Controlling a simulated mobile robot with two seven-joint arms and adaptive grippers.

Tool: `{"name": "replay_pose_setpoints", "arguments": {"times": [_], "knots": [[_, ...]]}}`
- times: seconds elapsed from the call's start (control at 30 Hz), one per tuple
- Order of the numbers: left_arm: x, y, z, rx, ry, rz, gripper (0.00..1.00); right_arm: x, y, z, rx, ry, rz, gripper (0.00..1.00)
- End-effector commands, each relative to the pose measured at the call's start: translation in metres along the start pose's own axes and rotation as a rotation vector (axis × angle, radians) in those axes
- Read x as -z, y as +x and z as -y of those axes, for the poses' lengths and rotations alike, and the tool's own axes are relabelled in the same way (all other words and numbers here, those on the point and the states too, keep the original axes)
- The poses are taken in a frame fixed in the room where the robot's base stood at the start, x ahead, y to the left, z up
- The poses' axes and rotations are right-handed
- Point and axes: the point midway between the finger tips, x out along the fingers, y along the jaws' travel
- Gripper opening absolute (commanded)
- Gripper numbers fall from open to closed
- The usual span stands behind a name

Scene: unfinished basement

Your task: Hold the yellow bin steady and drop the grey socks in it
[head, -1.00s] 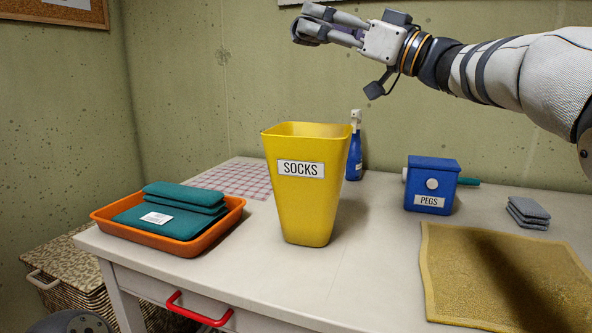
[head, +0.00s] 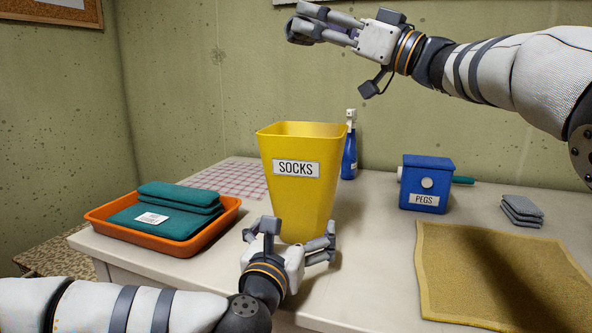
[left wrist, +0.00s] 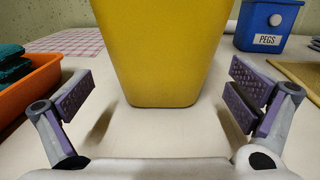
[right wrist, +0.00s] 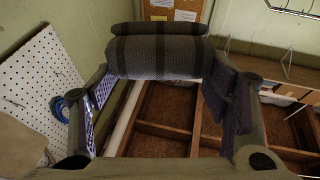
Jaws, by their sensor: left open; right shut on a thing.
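The yellow bin (head: 300,205), labelled SOCKS, stands upright on the table. My left gripper (head: 292,236) is open at the bin's lower front. In the left wrist view the bin (left wrist: 165,50) stands just ahead of and between the two spread fingers, with visible gaps on both sides. My right gripper (head: 303,30) is high above the bin's mouth. In the right wrist view it is shut on the grey socks (right wrist: 155,57), a dark-striped roll between the fingers. In the head view the socks are mostly hidden by the fingers. The bin's inside floor is hidden.
An orange tray (head: 100,219) with teal folded cloths is left of the bin. A blue spray bottle (head: 349,160) stands behind it. A blue PEGS box (head: 428,180), grey folded cloths (head: 521,211) and a yellow mat (head: 445,270) are to the right.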

Motion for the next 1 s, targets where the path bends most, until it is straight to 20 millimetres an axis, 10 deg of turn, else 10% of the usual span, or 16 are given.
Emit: {"name": "replay_pose_setpoints", "arguments": {"times": [0.23, 0.57, 0.77, 1.0], "knots": [[-0.001, 0.044, 0.001, 0.001, 0.003, 0.002, 1.0, 0.0, 0.0, 0.0, 0.0, 0.0, 0.0, 0.43], [0.0, 0.054, 0.001, 0.004, 0.004, 0.002, 1.0, 0.0, 0.0, 0.0, 0.0, 0.0, 0.0, 0.43], [0.0, 0.054, 0.001, 0.003, 0.005, 0.002, 0.62, 0.0, 0.0, 0.0, 0.0, 0.0, 0.0, 0.43], [0.0, 0.054, 0.001, 0.003, 0.005, 0.001, 0.61, 0.0, 0.0, 0.0, 0.0, 0.0, 0.0, 0.43]]}}
